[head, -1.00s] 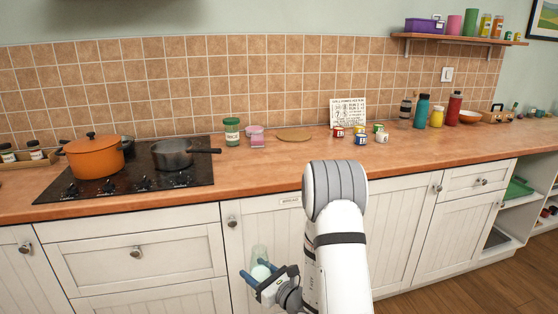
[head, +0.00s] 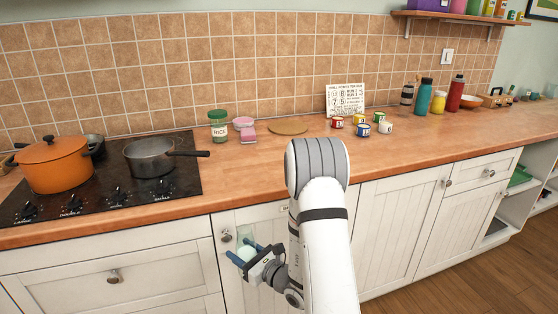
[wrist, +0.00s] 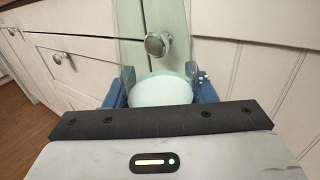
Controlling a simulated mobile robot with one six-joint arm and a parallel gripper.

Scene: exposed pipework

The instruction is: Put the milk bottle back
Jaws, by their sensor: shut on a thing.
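My gripper (head: 243,252) is low in front of the white cupboard doors, below the worktop edge. It is shut on a pale green, see-through bottle (head: 246,238), which I take to be the milk bottle. In the wrist view the bottle (wrist: 160,90) stands between the two blue fingers, with its pale rounded part nearest the camera and its clear part reaching away towards a door knob. The bottle is apart from the worktop. I cannot tell whether it touches the door.
The wooden worktop (head: 300,150) holds a hob with an orange pot (head: 54,165) and a grey saucepan (head: 150,157). A rice jar (head: 218,126), a round board (head: 288,128) and several small tins stand further right. A cupboard knob (head: 226,236) is close to my gripper.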

